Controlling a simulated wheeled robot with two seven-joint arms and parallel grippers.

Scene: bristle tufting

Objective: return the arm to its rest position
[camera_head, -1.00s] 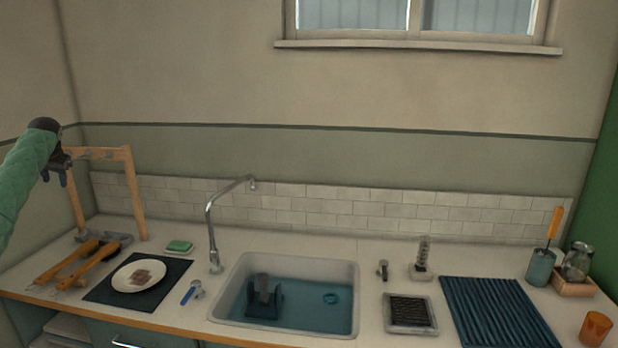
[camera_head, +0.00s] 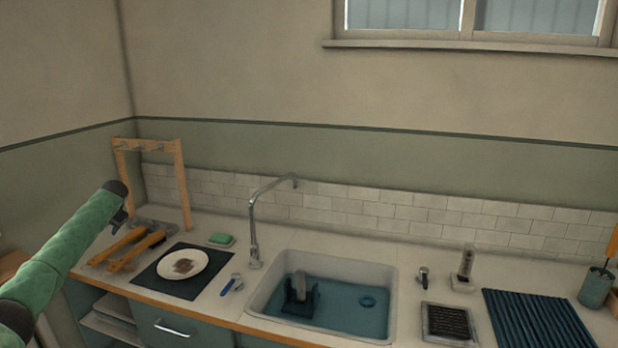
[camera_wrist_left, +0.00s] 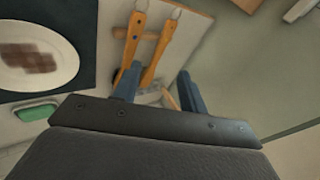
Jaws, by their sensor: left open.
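My left arm, in a green sleeve, comes in from the left in the head view. Its gripper (camera_head: 121,217) is over the left end of the counter, close to the orange-handled tools. In the left wrist view the gripper (camera_wrist_left: 158,88) shows two blue fingers spread apart with nothing between them. The orange-handled tools (camera_wrist_left: 148,45) appear beyond the fingers, below the gripper. My right gripper is in neither view.
A wooden rack (camera_head: 184,190) stands at the back left. A white plate (camera_head: 184,265) with a brown piece lies on a dark mat (camera_head: 152,281). A tall faucet (camera_head: 253,225) rises beside the sink (camera_head: 265,290). A ribbed blue mat (camera_head: 535,320) lies at right.

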